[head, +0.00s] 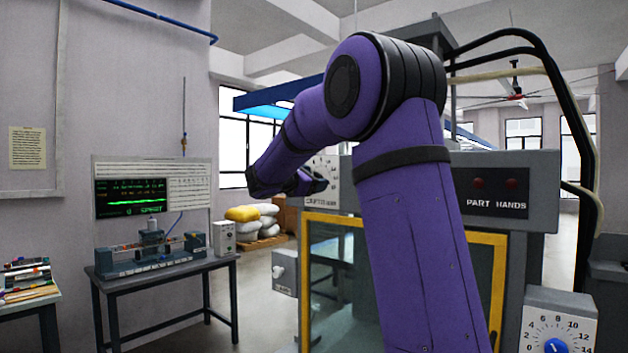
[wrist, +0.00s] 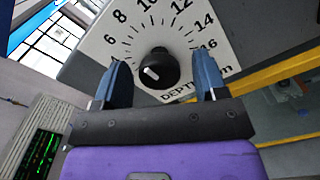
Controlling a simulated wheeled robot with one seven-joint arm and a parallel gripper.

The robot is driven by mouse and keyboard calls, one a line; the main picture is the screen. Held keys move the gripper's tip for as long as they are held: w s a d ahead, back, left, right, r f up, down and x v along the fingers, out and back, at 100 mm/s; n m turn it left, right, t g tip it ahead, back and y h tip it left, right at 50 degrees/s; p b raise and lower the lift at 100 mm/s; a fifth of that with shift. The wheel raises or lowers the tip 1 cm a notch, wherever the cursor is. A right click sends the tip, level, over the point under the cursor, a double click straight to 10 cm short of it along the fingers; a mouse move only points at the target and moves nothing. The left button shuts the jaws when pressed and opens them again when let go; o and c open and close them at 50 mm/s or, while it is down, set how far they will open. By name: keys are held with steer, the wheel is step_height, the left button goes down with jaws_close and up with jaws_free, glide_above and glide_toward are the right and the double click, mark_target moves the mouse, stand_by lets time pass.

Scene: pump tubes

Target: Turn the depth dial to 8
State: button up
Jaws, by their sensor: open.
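The depth dial is a white plate (wrist: 98,48) with black numbers and a "DEPTH" label, tilted in the wrist view. Its black round knob (wrist: 165,77) carries a white mark on the lower left side, turned away from the 8 at the upper left. The lower numbers are hidden or out of view. My gripper (wrist: 158,62) is open, with one blue finger on either side of the knob; I cannot tell whether they touch it. In the head view my gripper (head: 318,183) is at a white dial plate (head: 322,164), partly covering it.
A yellow-framed glass door (head: 304,290) is below the dial plate. Another dial with a blue knob (head: 555,345) stands at the lower right. A bench (head: 165,268) with a screen is at the left, with open floor between.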

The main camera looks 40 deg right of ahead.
steer(key=s+a, duration=0.1)
steer(key=a, duration=0.9)
steer(key=shift+s, duration=0.2)
steer(key=s+a+f+m+t+y, duration=0.1)
steer(key=s+a+f+m+y, duration=0.3)
steer(key=s, duration=0.6)
steer(key=s+a+f+m+t+y, duration=0.1)
steer(key=s+a+f+m+y, duration=0.4)
steer(key=s+a+f+y, duration=0.3)
steer(key=s+a+f+m+y, duration=0.4)
steer(key=s+a, duration=0.3)
steer(key=s, duration=0.6)
steer(key=shift+s+a+f+m+t+y, duration=0.15)
steer(key=shift+a+f+m+t+y, duration=0.2)
steer(key=shift+f+y, duration=0.55)
